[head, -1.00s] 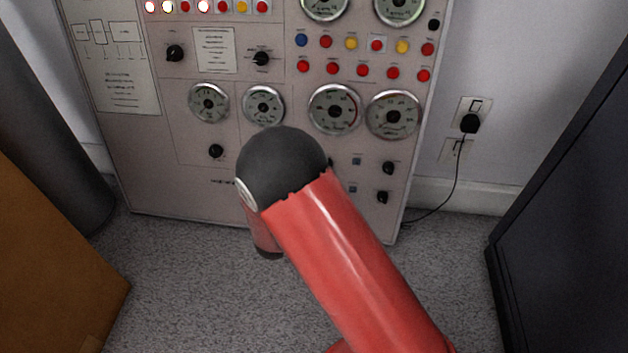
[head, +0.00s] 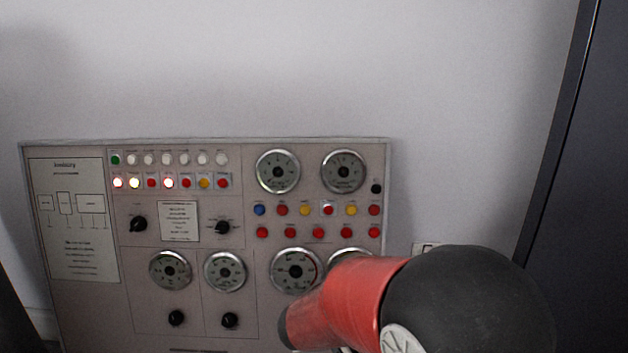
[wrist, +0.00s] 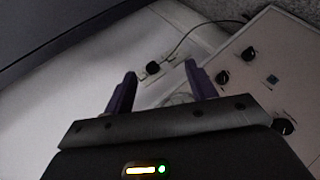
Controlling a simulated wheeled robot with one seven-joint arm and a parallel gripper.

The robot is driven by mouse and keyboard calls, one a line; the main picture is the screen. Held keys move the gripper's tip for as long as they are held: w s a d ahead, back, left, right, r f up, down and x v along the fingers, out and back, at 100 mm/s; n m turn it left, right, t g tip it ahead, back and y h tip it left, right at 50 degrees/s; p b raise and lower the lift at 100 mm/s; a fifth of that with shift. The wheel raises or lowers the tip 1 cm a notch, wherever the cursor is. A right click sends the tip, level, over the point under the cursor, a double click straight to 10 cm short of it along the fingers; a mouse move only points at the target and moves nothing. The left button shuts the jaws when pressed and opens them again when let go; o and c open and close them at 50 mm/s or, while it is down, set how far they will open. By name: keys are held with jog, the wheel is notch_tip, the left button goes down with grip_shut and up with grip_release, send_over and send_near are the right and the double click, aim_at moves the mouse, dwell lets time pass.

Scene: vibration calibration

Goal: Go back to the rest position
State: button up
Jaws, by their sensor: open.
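My gripper (wrist: 160,85) shows in the wrist view, with two purple fingers spread apart and nothing between them. Beyond the fingers are the wall, a power cord with a black plug (wrist: 152,68), and the edge of the control panel (wrist: 257,45). In the head view, my red and black arm covers the lower right of the control panel (head: 90,310), and the gripper itself is hidden there. The panel has gauges, knobs, coloured buttons and several lit lamps.
A dark cabinet (head: 575,190) stands at the right in the head view. Bare wall (head: 300,70) lies above the panel. A wall outlet (head: 424,247) is partly covered by my arm.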

jog(key=s+d+r+m+g+y+p, duration=0.4)
jog(key=s+d+r+y, duration=0.15)
jog(key=s+r, duration=0.5)
jog(key=s+a+r+t+y+p, duration=0.2)
jog(key=s+r, duration=0.4)
jog(key=s, duration=0.3)
jog(key=shift+s+a+m+t+y+p, duration=0.2)
jog(key=shift+a+m+t+y+p, duration=0.3)
jog(key=shift+y, duration=0.65)
jog(key=shift+d+r, duration=0.1)
jog(key=shift+c, duration=0.5)
dwell(0.9)
